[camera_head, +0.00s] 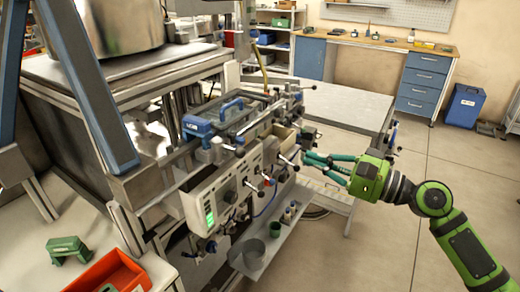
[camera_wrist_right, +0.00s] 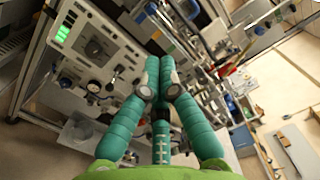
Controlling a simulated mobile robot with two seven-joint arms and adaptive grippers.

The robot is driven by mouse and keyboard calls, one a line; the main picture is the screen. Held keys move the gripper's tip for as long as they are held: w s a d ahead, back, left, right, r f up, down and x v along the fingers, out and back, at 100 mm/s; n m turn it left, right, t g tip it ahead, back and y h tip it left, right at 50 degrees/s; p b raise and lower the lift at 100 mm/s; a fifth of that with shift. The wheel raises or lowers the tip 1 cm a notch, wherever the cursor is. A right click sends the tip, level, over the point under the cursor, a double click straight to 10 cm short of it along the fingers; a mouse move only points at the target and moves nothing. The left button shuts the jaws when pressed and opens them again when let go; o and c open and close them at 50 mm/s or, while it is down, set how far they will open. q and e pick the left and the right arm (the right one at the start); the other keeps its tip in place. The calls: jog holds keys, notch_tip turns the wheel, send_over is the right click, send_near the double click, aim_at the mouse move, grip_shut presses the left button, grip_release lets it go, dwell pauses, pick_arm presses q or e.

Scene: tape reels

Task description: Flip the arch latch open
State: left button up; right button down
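My right gripper (camera_head: 307,161), with teal segmented fingers, reaches in from the right beside the machine's right end. It is to the right of and below the handle, apart from it. The fingers run close together, and nothing is clearly held. In the right wrist view they point toward the machine's panel and fittings. My left gripper is not in view.
A blue block (camera_head: 197,127) sits left of the handle. Rods and knobs stick out of the machine front, with a green-lit display (camera_head: 210,210). A lower shelf (camera_head: 265,250) holds small cups. A red bin (camera_head: 110,272) and green bracket (camera_head: 67,250) lie lower left.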

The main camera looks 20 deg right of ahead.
aim_at(227, 148)
jog(key=w+a+r+p, duration=0.1)
jog(key=w+a+p, duration=0.4)
jog(key=a+p, duration=0.3)
jog(key=shift+w+a, duration=0.4)
jog(key=shift+a, duration=0.55)
